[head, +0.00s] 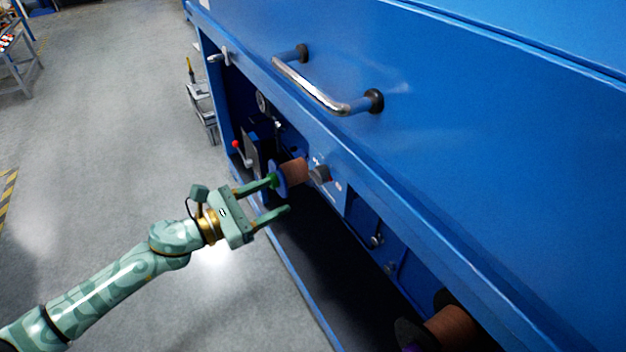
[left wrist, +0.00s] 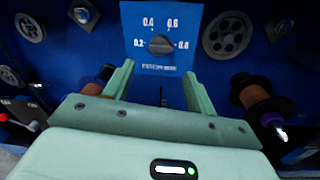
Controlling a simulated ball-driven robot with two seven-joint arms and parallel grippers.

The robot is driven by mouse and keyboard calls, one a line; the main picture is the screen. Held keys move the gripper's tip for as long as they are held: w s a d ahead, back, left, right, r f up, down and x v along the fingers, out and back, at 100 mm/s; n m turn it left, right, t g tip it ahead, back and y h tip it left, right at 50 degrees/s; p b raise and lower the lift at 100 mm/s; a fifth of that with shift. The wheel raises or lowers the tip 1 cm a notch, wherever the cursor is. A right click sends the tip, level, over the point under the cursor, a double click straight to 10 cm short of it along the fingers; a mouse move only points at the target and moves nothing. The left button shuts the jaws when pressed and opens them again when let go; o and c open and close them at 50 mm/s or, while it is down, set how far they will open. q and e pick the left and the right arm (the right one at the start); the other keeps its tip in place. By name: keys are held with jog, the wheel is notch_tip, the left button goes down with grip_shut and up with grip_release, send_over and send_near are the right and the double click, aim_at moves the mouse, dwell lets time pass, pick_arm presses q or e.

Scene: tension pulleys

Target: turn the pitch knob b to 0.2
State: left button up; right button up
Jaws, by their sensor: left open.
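A dark round knob (left wrist: 161,44) sits on a blue dial plate (left wrist: 135,22) in the left wrist view. White marks 0.2, 0.4, 0.6 and 0.8 run around it; its exact pointer direction is too small to tell, and the text below is not readable. In the head view a grey knob (head: 320,174) shows on the machine's inner panel, just beyond a copper spool. My left gripper (head: 281,194) is open and empty, reaching into the bay. In the left wrist view its fingers (left wrist: 160,67) stand either side below the knob, apart from it. My right gripper is not in view.
A copper spool (head: 294,171) lies close to the left fingers in the head view; another spool (left wrist: 258,98) is at right in the wrist view. Pulley wheels (left wrist: 228,36) flank the dial. The blue cover with a chrome handle (head: 315,88) overhangs the bay.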

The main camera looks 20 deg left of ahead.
aim_at(312, 178)
pick_arm(q)
jog(key=b+x, duration=0.1)
jog(key=x, duration=0.9)
jog(key=shift+f, duration=0.1)
jog(key=shift+w+d+b, duration=0.15)
jog(key=shift+w+b, duration=0.1)
jog(key=shift+b, duration=0.05)
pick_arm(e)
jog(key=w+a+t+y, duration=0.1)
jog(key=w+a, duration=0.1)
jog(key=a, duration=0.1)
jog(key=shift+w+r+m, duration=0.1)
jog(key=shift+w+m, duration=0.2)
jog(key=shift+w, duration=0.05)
pick_arm(q)
jog(key=c, duration=0.8)
